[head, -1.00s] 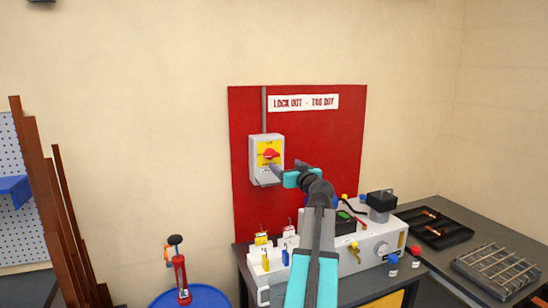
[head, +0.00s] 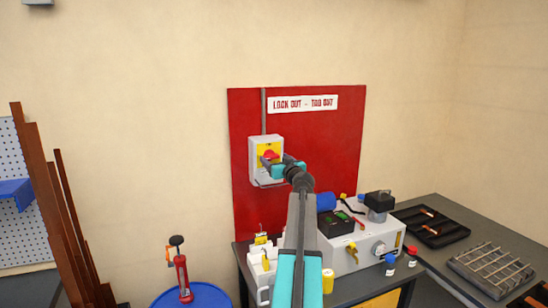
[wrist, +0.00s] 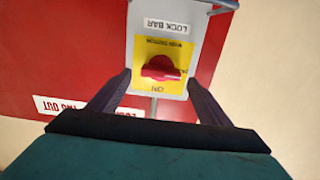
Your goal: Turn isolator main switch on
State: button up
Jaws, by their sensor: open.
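The isolator main switch is a grey box (head: 256,160) on the red lock-out board, with a yellow plate and a red rotary handle (head: 269,156). In the wrist view the red handle (wrist: 161,67) sits on the yellow plate (wrist: 184,50), upside down, with its grip lying roughly sideways in the picture and "ON" printed below it. My gripper (head: 270,162) is in front of the switch. In the wrist view my gripper (wrist: 158,82) is open, one finger on each side of the handle. I cannot tell whether either finger touches it.
A bench below holds a grey machine (head: 372,246), a black tray (head: 434,228) and a wire rack (head: 490,268). A blue drum (head: 205,296) with a red hand pump (head: 182,275) stands at lower left. Brown bars (head: 45,190) lean at the left wall.

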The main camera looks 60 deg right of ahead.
jog(key=shift+x, duration=0.85)
jog(key=c, duration=1)
jog(key=shift+c, duration=0.2)
